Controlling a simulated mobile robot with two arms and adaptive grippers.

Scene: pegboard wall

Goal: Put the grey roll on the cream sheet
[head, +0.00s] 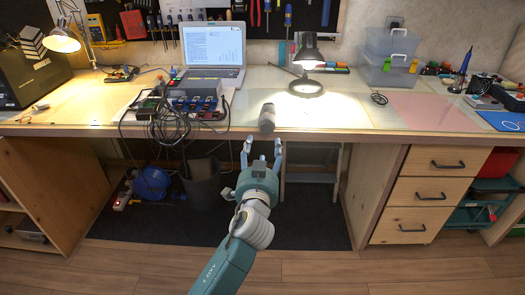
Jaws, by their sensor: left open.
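The grey roll (267,118) is a short dark grey cylinder near the front edge of the workbench, in the middle of the head view. A pale cream sheet (345,112) lies on the bench to its right, brightly lit by the desk lamp. Its left border is washed out, so I cannot tell whether the roll touches it. My left gripper (263,150) is open and empty, just in front of the bench edge and below the roll in the picture. Its fingers point toward the roll and appear apart from it. My right gripper is not in view.
The desk lamp (308,60) stands behind the sheet. A pink sheet (432,112) lies to the right, with a small black cable coil (379,98) near it. Left are a laptop (213,50) and tangled black cables (172,122). The wooden bench edge (330,135) lies ahead of my gripper.

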